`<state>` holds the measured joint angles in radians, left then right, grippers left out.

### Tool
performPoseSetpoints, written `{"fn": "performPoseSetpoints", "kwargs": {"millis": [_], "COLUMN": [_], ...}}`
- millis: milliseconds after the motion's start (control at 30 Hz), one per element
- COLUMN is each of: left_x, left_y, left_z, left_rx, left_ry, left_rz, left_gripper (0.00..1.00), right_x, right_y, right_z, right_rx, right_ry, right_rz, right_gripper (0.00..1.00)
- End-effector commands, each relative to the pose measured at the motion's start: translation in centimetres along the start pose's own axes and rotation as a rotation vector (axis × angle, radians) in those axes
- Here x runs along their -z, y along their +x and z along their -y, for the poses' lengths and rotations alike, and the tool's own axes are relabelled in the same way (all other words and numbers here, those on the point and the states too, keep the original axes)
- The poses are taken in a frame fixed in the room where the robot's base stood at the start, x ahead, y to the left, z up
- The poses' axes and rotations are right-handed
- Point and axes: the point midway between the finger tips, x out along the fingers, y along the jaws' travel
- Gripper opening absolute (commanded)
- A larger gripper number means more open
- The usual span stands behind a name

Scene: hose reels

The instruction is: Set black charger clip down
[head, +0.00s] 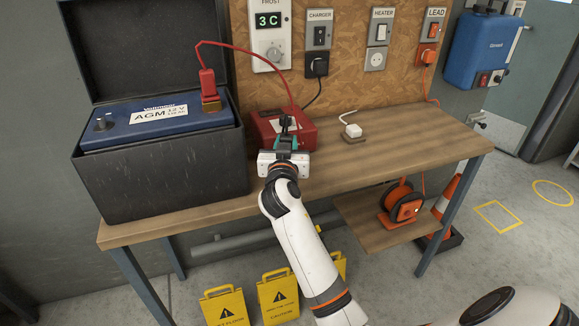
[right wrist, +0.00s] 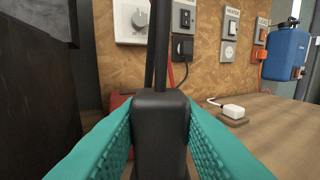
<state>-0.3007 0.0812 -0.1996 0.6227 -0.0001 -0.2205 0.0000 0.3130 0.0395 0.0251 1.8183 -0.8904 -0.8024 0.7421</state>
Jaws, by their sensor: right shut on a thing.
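My right gripper (head: 286,143) is over the wooden bench in front of the red charger box (head: 264,128). Its teal fingers are shut on the black charger clip (right wrist: 160,130), which stands upright between them in the right wrist view. In the head view the clip (head: 285,122) is small and partly hidden by the gripper, against the red box. I cannot tell whether its lower end touches anything. A red clip (head: 207,83) sits on a terminal of the blue AGM battery (head: 170,122), and a red cable runs from it to the charger. The other terminal (head: 104,122) is bare. My left gripper is not in view.
The battery sits in an open black case (head: 160,178) at the left of the bench (head: 400,145). A white plug on a small block (head: 352,133) stands right of the charger. The bench's right half is mostly clear. Yellow signs (head: 278,298) stand below, with an orange reel (head: 403,204) on the lower shelf.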

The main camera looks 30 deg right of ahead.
Motion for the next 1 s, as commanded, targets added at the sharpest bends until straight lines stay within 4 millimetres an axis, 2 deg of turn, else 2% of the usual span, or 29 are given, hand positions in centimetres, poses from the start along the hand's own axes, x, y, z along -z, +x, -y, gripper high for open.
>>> {"fn": "performPoseSetpoints", "kwargs": {"millis": [333, 767, 800, 900, 1000], "left_x": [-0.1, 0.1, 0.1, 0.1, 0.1], "left_y": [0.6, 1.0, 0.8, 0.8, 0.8], "left_z": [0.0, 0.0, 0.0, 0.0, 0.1], "left_rx": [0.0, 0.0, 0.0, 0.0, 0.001], "left_ry": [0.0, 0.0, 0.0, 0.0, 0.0], "left_rz": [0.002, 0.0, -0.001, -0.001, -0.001], "left_gripper": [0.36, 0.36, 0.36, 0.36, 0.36], "right_x": [4.9, 5.6, 5.5, 5.5, 5.5], "right_y": [-0.1, -0.1, -0.1, -0.1, -0.1], "right_z": [0.0, -0.1, -0.1, 0.0, 0.0], "right_rx": [-0.002, -0.002, -0.002, -0.002, -0.002], "right_ry": [-0.003, 0.001, 0.0, 0.0, 0.0], "right_rz": [0.001, 0.002, 0.001, 0.001, 0.001], "right_gripper": [0.04, 0.04, 0.35, 0.51, 0.51]}}
